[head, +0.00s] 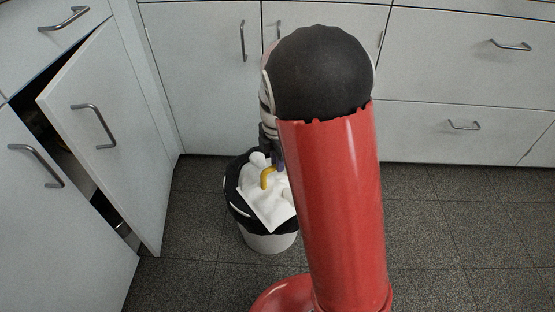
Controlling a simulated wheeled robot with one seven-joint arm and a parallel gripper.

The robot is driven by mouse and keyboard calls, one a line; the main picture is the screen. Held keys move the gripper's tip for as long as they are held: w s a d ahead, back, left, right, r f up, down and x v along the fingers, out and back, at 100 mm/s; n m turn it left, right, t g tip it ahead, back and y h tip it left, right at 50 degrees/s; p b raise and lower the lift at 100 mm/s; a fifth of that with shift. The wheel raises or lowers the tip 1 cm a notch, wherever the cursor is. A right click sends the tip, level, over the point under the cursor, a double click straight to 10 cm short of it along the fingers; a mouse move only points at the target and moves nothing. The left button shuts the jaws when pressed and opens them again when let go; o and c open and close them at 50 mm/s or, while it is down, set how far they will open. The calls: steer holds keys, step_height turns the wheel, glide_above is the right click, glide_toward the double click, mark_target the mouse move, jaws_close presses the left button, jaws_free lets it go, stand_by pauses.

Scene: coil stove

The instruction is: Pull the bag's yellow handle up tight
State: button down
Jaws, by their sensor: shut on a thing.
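A white bin (266,243) stands on the floor, lined with a black bag (234,200) that folds over its rim. White crumpled waste (262,203) fills the top. The bag's yellow handle (267,176) arches up over the waste near the middle of the bin. My gripper (277,164) points down at the handle's upper end and is shut on it. My red arm hides the right side of the bin and part of the gripper, so the fingertips show only partly.
A cabinet door (105,125) at the left stands open, with a dark gap behind it. White cabinets and drawers (455,75) line the back. The dark tiled floor (455,220) is clear at the right and front left of the bin.

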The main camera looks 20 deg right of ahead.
steer(key=shift+r, duration=0.1)
step_height(320, 180, up, 7)
steer(key=p, duration=0.4)
steer(key=shift+r, duration=0.15)
steer(key=c, duration=1.4)
jaws_free()
steer(key=shift+o, duration=0.2)
step_height(320, 180, up, 8)
steer(key=p, duration=0.1)
steer(key=shift+p, duration=0.3)
